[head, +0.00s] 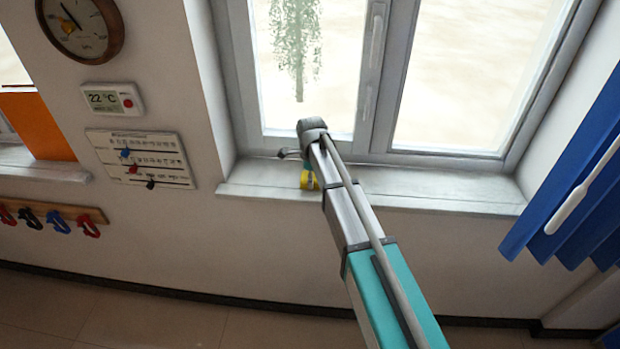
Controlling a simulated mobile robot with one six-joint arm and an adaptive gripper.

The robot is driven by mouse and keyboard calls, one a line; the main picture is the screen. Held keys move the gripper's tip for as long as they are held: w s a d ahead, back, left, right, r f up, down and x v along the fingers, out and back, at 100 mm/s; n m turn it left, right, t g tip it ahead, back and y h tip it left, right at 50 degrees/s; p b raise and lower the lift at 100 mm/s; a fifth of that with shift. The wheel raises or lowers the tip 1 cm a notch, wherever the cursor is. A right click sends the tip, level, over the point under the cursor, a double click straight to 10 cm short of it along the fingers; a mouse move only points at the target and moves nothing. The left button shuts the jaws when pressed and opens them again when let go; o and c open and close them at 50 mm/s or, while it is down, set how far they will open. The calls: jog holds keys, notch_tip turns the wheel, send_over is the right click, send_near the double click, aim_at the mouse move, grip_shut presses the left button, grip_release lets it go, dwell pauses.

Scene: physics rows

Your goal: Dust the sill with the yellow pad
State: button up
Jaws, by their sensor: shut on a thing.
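The window sill (440,192) is a pale grey ledge running under the window. My gripper (306,170) is shut on the yellow pad at the sill. My arm hides most of the gripper and part of the pad. I cannot tell from this view whether the pad touches the sill.
The window frame (370,90) stands behind the sill. Blue blinds (575,190) with a white wand hang at the right end. A calendar board (140,158) and a thermostat (112,99) are on the left wall. The sill right of my arm looks clear.

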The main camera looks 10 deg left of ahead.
jog(key=shift+w+d, duration=0.1)
jog(key=shift+d, duration=0.05)
jog(key=shift+w+d+r, duration=0.1)
jog(key=shift+d, duration=1.55)
jog(key=shift+d, duration=0.1)
jog(key=shift+d, duration=1.75)
jog(key=shift+d, duration=0.1)
jog(key=shift+w+r+p, duration=0.1)
jog(key=shift+r+p, duration=0.3)
jog(key=shift+p, duration=0.2)
jog(key=shift+r+p, duration=2.4)
jog(key=shift+r, duration=0.05)
